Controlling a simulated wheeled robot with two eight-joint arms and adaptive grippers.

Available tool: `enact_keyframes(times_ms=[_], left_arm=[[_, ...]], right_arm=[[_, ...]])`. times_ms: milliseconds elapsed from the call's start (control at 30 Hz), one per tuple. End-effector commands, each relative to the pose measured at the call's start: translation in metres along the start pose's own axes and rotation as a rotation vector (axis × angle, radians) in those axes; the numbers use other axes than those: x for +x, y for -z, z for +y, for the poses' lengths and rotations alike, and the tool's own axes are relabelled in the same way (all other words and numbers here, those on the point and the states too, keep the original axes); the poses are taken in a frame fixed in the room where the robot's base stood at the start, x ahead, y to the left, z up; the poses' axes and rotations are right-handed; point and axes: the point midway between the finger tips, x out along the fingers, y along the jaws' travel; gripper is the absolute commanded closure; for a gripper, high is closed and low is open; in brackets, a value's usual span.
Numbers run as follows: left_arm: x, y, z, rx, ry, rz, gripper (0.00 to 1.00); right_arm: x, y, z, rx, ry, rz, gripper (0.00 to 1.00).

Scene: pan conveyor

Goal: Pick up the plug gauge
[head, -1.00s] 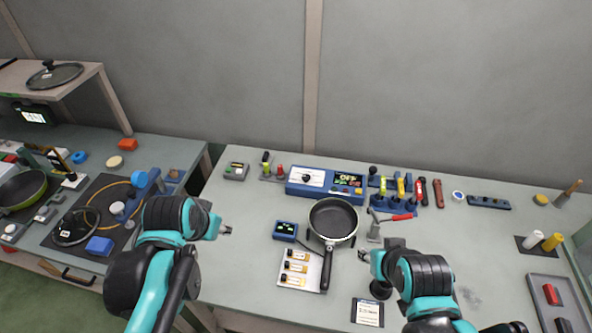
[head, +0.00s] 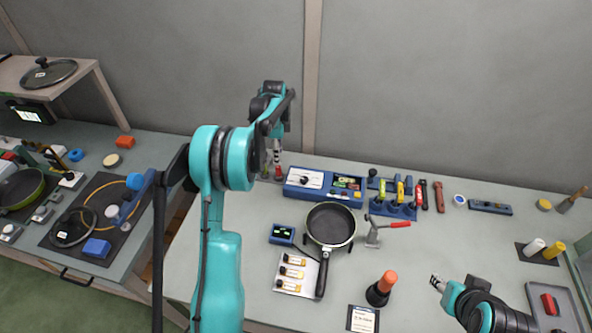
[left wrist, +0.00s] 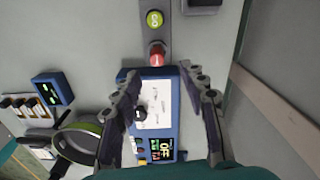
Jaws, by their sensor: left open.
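Two gauge-like pieces stand on a narrow grey holder: a green-topped one marked GO (left wrist: 154,19) and a red-topped one (left wrist: 157,54). I cannot tell which the task calls the plug gauge. In the head view the red one (head: 278,172) shows below my left gripper (head: 279,146). In the left wrist view my left gripper (left wrist: 160,72) is open and empty, its fingers spread to either side, with the red top just beyond and between the tips. My right gripper (head: 437,283) is above the bench at right; its jaw opening is too small to tell.
A blue control box (head: 318,187) reading OFF stands close beside the holder. A frying pan (head: 331,222), a toggle clamp (head: 373,232), a tool rack (head: 393,208) and an orange-topped black piece (head: 381,288) stand on the bench. The wall is close behind.

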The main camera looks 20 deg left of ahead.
Motion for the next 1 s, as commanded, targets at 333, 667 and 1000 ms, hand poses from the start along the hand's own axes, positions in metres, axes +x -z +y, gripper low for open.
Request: enact_keyframes(times_ms=[333, 667, 1000], left_arm=[[0.035, -0.002, 0.0, 0.011, -0.005, 0.0, 0.57], [0.08, -0.004, 0.004, 0.01, -0.004, 0.0, 0.57], [0.08, -0.004, 0.004, 0.009, -0.004, 0.0, 0.86]], right_arm=[[0.008, -0.006, 0.0, 0.0, 0.0, 0.0, 0.6], [0.022, -0.016, 0.0, 0.0, 0.0, 0.0, 0.6], [0.021, -0.015, 0.0, 0.0, 0.0, 0.0, 0.6]])
